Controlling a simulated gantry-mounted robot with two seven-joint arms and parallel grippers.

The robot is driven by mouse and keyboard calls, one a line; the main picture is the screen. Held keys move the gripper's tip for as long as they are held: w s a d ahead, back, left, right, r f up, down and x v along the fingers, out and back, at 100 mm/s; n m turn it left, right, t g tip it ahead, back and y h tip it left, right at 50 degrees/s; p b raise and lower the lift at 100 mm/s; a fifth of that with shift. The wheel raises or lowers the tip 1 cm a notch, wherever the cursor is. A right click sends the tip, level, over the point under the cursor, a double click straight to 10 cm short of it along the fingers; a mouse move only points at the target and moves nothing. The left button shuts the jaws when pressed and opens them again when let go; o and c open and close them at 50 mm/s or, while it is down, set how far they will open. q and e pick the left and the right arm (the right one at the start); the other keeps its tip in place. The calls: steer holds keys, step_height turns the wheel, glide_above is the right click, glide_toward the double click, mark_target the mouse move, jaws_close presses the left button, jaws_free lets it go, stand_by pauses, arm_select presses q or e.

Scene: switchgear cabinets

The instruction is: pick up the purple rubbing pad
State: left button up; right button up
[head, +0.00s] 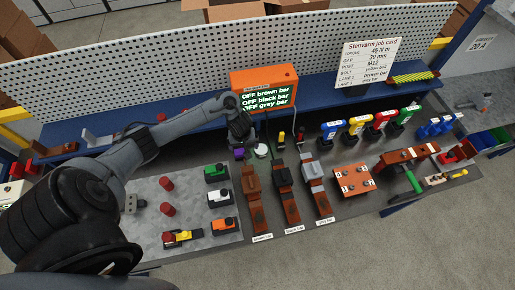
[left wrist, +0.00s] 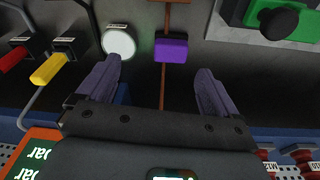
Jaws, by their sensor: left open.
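The purple rubbing pad (left wrist: 171,49) is a small block lying on the dark bench surface. In the left wrist view it is upper centre, ahead of and between my open fingers. In the head view the pad (head: 239,153) sits just below my left gripper (head: 240,128), partly hard to see at this size. My left gripper (left wrist: 157,88) is open with nothing between its two dark fingers, and it is apart from the pad. My right gripper is not in view.
A white round disc (left wrist: 118,42) lies close beside the pad. An orange display box (head: 264,90) stands behind my left gripper. Yellow (left wrist: 50,68) and red handles stand nearby. A green block (head: 216,172) is in front. Brown, black and grey bars (head: 285,193) fill the bench to the right.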

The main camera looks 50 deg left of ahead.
arm_select(q)
steer(key=a+n, duration=0.1)
steer(key=a, duration=0.1)
steer(key=b, duration=0.2)
glide_above(240, 151)
steer(key=shift+n+g, duration=0.3)
steer(key=f, duration=0.4)
steer(key=shift+d, duration=0.3)
steer(key=shift+f, duration=0.65)
steer(key=shift+w+a+f+b, duration=0.15)
steer(key=shift+f+b, duration=0.1)
steer(key=shift+f, duration=0.95)
steer(key=shift+s+a+f+b, duration=0.1)
steer(key=shift+f+b, duration=0.1)
steer(key=shift+f, duration=1)
steer(key=shift+c, duration=0.4)
steer(key=c, duration=1)
